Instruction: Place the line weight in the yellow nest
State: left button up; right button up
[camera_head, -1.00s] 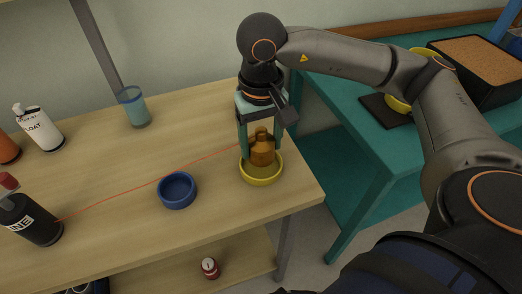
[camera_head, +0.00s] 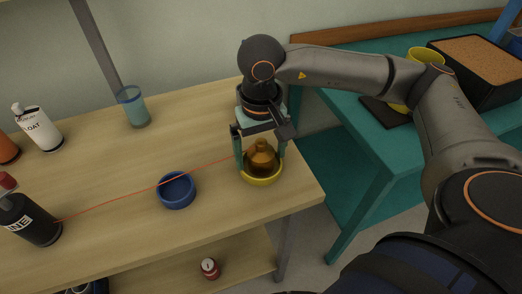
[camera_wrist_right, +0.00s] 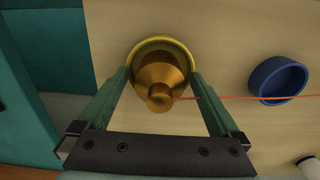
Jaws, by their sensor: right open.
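The line weight (camera_head: 262,155) is an amber-brown, bottle-shaped piece with a narrow neck. It sits upright in the yellow nest (camera_head: 262,181), a shallow round bowl near the table's front right corner. In the right wrist view the weight (camera_wrist_right: 161,78) lies inside the yellow rim (camera_wrist_right: 160,41). My right gripper (camera_head: 260,157) is open, with one finger on each side of the weight; the wrist view shows gaps beside its neck. A thin red line (camera_head: 118,202) runs from the weight leftward to a dark bottle. My left gripper is not in view.
A blue bowl (camera_head: 177,203) stands left of the nest, with the red line passing over it. The dark bottle (camera_head: 36,222), a white bottle (camera_head: 40,131) and a blue-rimmed cup (camera_head: 134,108) stand farther left. A teal table (camera_head: 352,153) adjoins on the right.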

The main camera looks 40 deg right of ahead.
jog(key=shift+r, duration=0.45)
notch_tip(320, 180, up, 12)
jog(key=shift+f+p, duration=0.25)
jog(key=shift+p, duration=0.45)
